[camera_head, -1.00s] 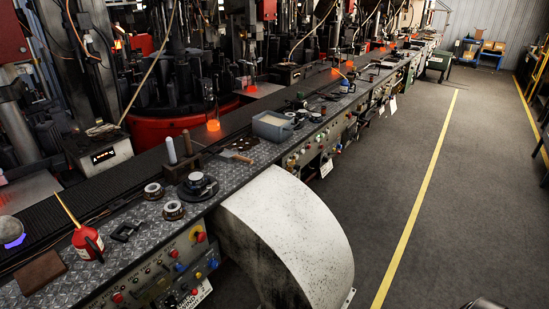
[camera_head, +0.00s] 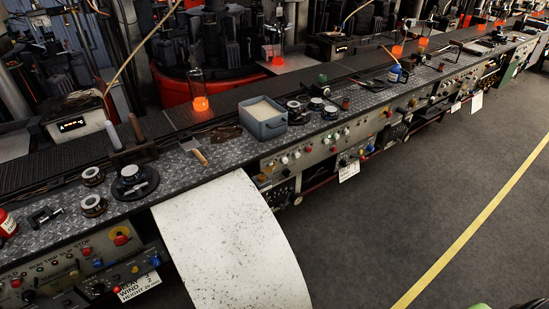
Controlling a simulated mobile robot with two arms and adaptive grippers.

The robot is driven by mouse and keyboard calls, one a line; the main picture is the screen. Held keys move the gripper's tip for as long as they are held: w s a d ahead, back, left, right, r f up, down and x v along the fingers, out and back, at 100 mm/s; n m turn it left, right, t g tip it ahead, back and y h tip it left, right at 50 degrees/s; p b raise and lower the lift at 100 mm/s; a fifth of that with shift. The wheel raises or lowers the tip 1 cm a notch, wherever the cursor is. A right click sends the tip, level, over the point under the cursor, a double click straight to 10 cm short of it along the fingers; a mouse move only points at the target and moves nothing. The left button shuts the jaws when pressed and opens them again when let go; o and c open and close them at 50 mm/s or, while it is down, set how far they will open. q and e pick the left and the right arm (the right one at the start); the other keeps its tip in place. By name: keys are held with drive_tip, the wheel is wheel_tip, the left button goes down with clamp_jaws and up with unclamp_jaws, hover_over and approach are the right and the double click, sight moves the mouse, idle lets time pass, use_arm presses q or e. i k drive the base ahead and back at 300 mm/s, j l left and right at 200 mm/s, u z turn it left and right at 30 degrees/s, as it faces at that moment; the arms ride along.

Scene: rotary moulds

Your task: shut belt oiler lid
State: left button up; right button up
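I cannot pick out a belt oiler or its lid for certain. A grey open-topped box (camera_head: 264,122) with pale contents stands on the bench beside the conveyor belt, and I see no lid on it. A red can (camera_head: 7,224) is cut off by the left edge. A blue and white can (camera_head: 397,73) stands further along the bench. Neither of my grippers can be made out. A small green and dark shape at the bottom right edge is too cut off to identify.
The diamond-plate bench (camera_head: 222,153) runs along the dark conveyor belt (camera_head: 165,135), which carries glowing orange glass (camera_head: 200,103). Ring moulds (camera_head: 93,206) and a brush (camera_head: 193,149) lie on it. A pale curved guard (camera_head: 225,240) sticks out in front. The floor (camera_head: 400,190) at right is clear.

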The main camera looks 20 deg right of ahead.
sight(269, 169)
drive_tip(key=l, duration=0.7)
drive_tip(key=i+l, duration=0.1)
drive_tip(key=l, duration=0.6)
